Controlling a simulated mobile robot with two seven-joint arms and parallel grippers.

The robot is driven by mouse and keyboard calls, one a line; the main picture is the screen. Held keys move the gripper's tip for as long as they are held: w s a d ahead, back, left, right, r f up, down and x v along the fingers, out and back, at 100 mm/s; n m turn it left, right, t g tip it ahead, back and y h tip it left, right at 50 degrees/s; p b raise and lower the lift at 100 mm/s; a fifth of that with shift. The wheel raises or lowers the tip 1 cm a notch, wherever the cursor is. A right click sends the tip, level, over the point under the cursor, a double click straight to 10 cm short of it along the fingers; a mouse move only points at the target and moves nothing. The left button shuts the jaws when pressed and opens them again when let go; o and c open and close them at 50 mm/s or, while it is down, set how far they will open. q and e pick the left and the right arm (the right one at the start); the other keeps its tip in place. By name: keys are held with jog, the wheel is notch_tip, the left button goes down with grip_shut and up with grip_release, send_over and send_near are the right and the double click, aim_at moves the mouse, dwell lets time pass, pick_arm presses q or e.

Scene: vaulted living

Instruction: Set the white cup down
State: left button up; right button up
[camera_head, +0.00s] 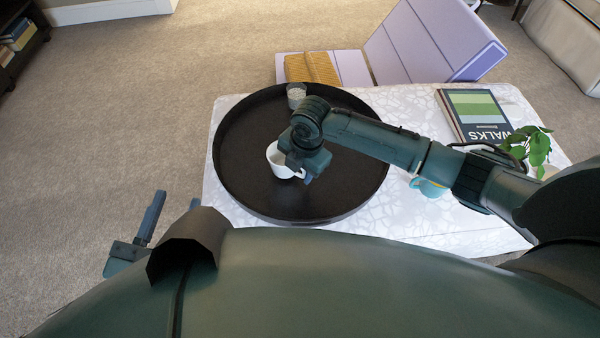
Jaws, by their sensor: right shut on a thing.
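The white cup (275,155) is upright over the left-centre part of the round black tray (235,185). My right gripper (303,171) reaches in from the right and is shut on the cup at its right side, hiding part of it. I cannot tell whether the cup's base touches the tray or is slightly above it. My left gripper (168,222) is at the lower left, off the table and away from the cup; its fingers stand apart with nothing between them.
The tray lies on a white patterned table (400,222). A clear glass (296,95) stands at the tray's back edge. Right of the tray are a blue cup (430,188), a book (474,115) and a green plant (538,148). A lilac chair (420,45) stands behind the table. The tray's front is clear.

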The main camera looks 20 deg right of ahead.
jog(key=shift+f, duration=0.55)
jog(key=shift+r, duration=0.1)
jog(key=shift+f, duration=0.2)
jog(key=o, duration=1.2)
jog(key=shift+o, duration=0.2)
